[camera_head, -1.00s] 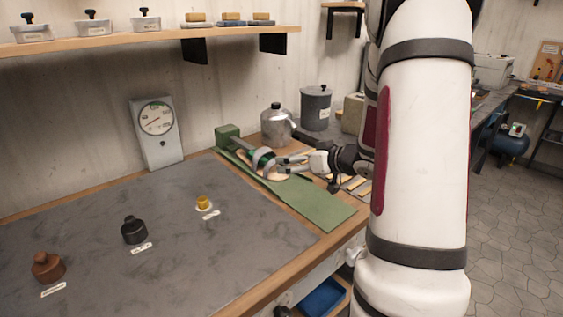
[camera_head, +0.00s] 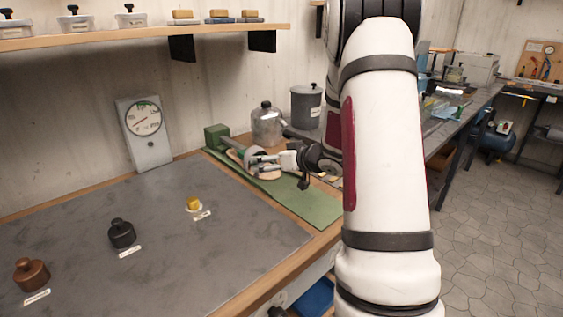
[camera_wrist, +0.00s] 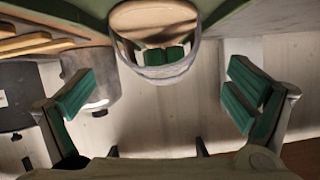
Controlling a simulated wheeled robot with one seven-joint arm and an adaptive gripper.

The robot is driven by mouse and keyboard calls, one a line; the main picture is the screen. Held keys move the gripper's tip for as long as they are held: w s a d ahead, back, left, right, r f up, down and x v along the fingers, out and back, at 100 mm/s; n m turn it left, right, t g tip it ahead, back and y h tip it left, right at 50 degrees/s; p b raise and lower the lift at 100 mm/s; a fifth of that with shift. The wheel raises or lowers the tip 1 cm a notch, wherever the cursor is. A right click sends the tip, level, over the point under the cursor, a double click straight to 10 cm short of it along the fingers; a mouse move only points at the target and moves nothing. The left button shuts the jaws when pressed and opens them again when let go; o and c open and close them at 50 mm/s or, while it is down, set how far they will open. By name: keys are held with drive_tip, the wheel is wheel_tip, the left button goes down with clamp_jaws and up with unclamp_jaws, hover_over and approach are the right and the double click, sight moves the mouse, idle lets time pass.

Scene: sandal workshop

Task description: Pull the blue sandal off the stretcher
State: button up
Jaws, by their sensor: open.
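The sandal (camera_head: 267,177) has a tan sole and a greyish strap; I cannot make out blue on it. It sits on the green stretcher (camera_head: 314,205), near the stretcher's upright block (camera_head: 216,136). My gripper (camera_head: 256,163) is at the sandal, its fingers partly covering the strap. In the wrist view the sandal's rounded sole and curved strap (camera_wrist: 160,72) stand at the top centre. My open gripper (camera_wrist: 160,97) has green pads wide apart, one on each side of the strap, with clear gaps. Whether the stretcher's inner part touches the sandal is hidden.
A metal canister (camera_head: 267,127) and a grey lidded pot (camera_head: 306,108) stand behind the stretcher. A dial gauge (camera_head: 144,133) leans by the wall. Brown (camera_head: 30,274), black (camera_head: 121,234) and yellow (camera_head: 193,204) pieces stand on the dark mat (camera_head: 160,275).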

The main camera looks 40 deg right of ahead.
sight(250, 155)
drive_tip(key=shift+b+x, duration=0.35)
drive_tip(key=shift+x, duration=2.55)
drive_tip(key=c, duration=1.5)
